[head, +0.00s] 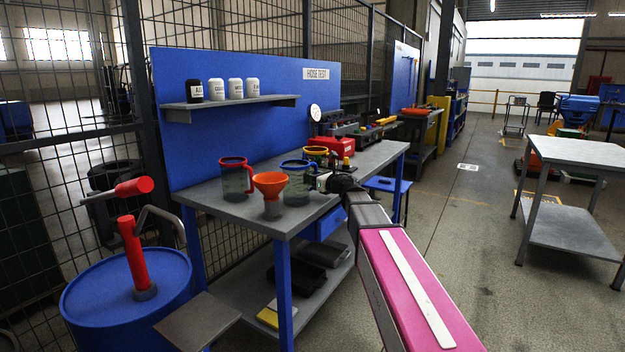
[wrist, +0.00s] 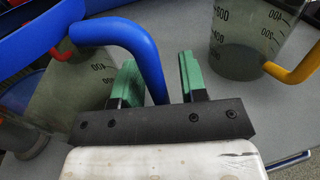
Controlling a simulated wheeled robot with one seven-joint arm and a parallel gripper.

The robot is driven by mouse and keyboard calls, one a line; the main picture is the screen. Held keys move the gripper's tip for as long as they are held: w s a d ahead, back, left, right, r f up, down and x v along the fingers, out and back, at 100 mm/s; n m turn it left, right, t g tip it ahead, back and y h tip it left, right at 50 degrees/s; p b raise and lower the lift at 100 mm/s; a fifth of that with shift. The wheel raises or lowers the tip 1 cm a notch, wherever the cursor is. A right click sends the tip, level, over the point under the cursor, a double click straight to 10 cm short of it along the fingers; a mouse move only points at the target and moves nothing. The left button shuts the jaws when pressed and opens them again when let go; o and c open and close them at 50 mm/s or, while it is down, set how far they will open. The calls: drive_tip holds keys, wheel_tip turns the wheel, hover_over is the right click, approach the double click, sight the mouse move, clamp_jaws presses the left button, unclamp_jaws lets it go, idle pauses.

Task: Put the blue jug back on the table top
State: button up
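The blue jug (head: 296,187), clear-bodied with a blue rim and handle, appears upright on the grey table top (head: 222,207), near its front edge. In the wrist view its body (wrist: 85,82) with scale marks is at left, and its thick blue handle (wrist: 146,58) reaches between my green fingertips. My gripper (wrist: 160,78) is open around the handle. The handle is close to the left finger, with a gap to the right finger. In the head view my gripper (head: 322,182) is at the jug's right side, and its fingers are too small to judge.
An orange funnel (head: 270,182) stands just in front of the blue jug, with a red-rimmed jug (head: 235,182) to the left. A yellow-rimmed jug (head: 316,153) is behind; its yellow handle (wrist: 294,66) shows at right in the wrist view. A red box (head: 341,147) stands further right.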

drive_tip(key=v, duration=1.2)
drive_tip(key=w+d+f+m+t+h, duration=0.15)
drive_tip(key=d+f+m+h, duration=0.35)
drive_tip(key=m, duration=0.6)
drive_tip(key=d+f+m+t+h, duration=0.35)
drive_tip(key=m+h, duration=0.35)
drive_tip(key=m, duration=0.3)
drive_tip(key=s+d+f+m+g+h, duration=0.2)
drive_tip(key=s+f+m+g, duration=0.1)
drive_tip(key=f+m, duration=0.3)
drive_tip(key=s+d+f+m+g+h, duration=0.2)
drive_tip(key=d+f+m+g, duration=0.1)
drive_tip(key=f+m, duration=0.25)
drive_tip(key=s+a+f+m+g+y, duration=0.1)
drive_tip(key=s+a+f+m+g, duration=0.2)
drive_tip(key=s+f+m+g, duration=0.3)
drive_tip(key=s+a+f+m+g+y, duration=0.2)
drive_tip(key=s+f+m+g, duration=0.3)
drive_tip(key=s+f, duration=0.5)
drive_tip(key=s+a+m, duration=0.1)
drive_tip(key=s, duration=0.3)
drive_tip(key=shift+g, duration=0.4)
drive_tip(key=shift+s+a+f+m, duration=0.15)
drive_tip(key=shift+m, duration=0.1)
